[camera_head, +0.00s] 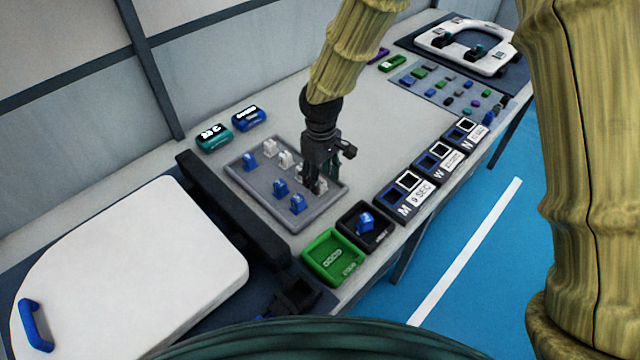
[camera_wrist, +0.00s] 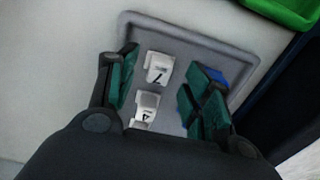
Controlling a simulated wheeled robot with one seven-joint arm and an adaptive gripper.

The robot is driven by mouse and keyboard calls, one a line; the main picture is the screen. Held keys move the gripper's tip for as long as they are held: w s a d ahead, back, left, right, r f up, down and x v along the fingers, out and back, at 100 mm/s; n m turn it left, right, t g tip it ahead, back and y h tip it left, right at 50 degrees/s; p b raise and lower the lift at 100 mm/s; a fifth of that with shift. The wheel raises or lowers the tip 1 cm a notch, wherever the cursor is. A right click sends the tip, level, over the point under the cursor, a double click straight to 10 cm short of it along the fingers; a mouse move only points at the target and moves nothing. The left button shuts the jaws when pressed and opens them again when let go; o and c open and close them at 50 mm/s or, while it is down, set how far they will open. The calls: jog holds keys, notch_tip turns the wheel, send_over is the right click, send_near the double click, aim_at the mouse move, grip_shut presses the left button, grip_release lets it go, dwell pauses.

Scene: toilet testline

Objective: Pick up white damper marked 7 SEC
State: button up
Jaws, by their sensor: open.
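In the wrist view a white damper with a 7 on it (camera_wrist: 159,68) stands on the grey tray (camera_wrist: 190,38); I can read only the digit. A second white damper with a 4 (camera_wrist: 145,107) is just below it in the picture. My gripper (camera_wrist: 162,88) is open, its green-padded fingers on either side of the two white dampers and apart from them. In the head view my gripper (camera_head: 317,184) points down over the right part of the tray (camera_head: 262,206) and partly hides the white dampers there.
Blue dampers (camera_head: 280,187) stand close by on the tray; one blue part (camera_wrist: 215,74) shows behind the right finger. A green bin (camera_head: 333,257) and a black bin holding a blue damper (camera_head: 348,228) stand in front. Labelled boxes (camera_head: 410,192) line the table's front edge.

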jog(key=shift+f, duration=1.05)
jog(key=c, duration=1.1)
jog(key=shift+r, duration=0.15)
